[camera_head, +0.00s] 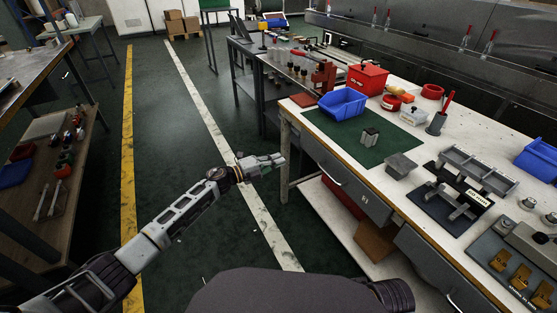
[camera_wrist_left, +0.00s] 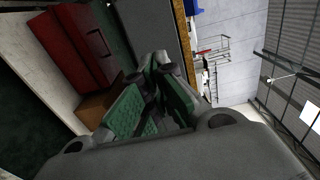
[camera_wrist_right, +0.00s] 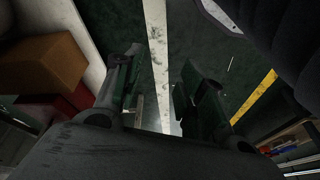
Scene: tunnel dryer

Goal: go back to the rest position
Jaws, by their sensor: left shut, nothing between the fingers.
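My left gripper (camera_head: 272,161) is stretched out over the aisle floor in the head view, just left of the workbench's near-left leg. Its fingers are closed together and empty; they also show in the left wrist view (camera_wrist_left: 155,97), with green inner pads. My right gripper (camera_wrist_right: 158,92) shows only in the right wrist view. Its two fingers stand wide apart over the floor, with a white floor line between them and nothing held. The right arm is mostly hidden in the head view, with only a dark part of my body at the bottom.
The workbench (camera_head: 333,155) on the right carries a blue bin (camera_head: 342,103), a red box (camera_head: 367,79), a green mat and several fixtures. Its lower shelf (camera_head: 345,226) holds brown and red boxes. A shelved table (camera_head: 62,165) stands at the left. The floor aisle between is clear.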

